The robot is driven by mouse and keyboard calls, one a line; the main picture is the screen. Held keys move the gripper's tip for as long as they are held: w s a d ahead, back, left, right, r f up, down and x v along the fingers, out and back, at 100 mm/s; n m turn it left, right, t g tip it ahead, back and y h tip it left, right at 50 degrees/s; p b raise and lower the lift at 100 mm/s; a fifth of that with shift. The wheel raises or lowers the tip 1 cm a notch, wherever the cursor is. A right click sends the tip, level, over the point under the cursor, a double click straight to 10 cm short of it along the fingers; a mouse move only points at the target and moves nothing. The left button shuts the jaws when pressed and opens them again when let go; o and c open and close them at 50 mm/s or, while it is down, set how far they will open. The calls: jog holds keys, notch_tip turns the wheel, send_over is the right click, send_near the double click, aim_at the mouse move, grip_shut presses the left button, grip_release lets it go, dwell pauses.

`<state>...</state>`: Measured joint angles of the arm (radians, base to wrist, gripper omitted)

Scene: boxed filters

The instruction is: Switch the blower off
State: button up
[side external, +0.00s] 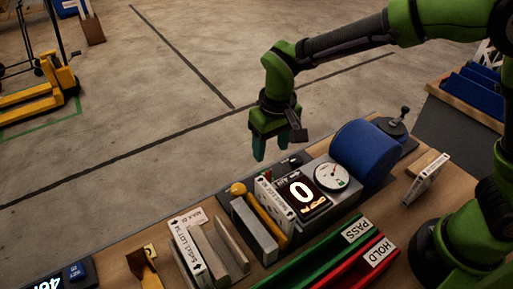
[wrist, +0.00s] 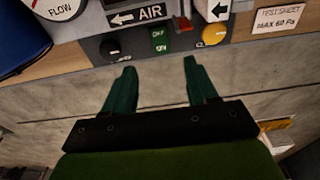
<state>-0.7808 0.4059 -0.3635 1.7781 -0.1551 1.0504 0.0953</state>
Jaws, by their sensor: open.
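The blower appears to be the blue cylinder (side external: 362,153) on the bench rig; its blue edge also shows in the wrist view (wrist: 20,45). A small green switch (wrist: 159,40) with white lettering sits on a dark panel, with a red part (wrist: 184,24) beside it. Which way the switch is set I cannot tell. In the side view the panel (side external: 290,161) is small and partly hidden. My gripper (side external: 272,152) is open and empty above the rig's far edge. In the wrist view its fingertips (wrist: 160,68) are apart, just short of the switch in the picture.
A black knob (wrist: 112,49) and a yellow knob (wrist: 214,35) flank the switch. A display (side external: 302,194) reads 0 beside a round gauge (side external: 331,177). Boxed filters (side external: 190,255), a green PASS tray (side external: 318,252) and a red HOLD tray (side external: 350,264) occupy the bench. Floor beyond is open.

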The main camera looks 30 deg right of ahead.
notch_tip(320, 180, up, 8)
jog(key=shift+s+f, duration=0.2)
jog(key=shift+s, duration=0.2)
jog(key=s+d+r+m+t+y, duration=0.1)
jog(key=s+d+r+m+t, duration=0.1)
jog(key=s+d, duration=0.5)
jog(key=s+d+r+m+t+y, duration=0.1)
jog(key=s+d+r+m+t, duration=0.1)
jog(key=s+d, duration=0.5)
jog(key=shift+s+d+r+t, duration=0.15)
jog(key=shift+d+r+t, duration=0.6)
jog(key=shift+d+t, duration=0.35)
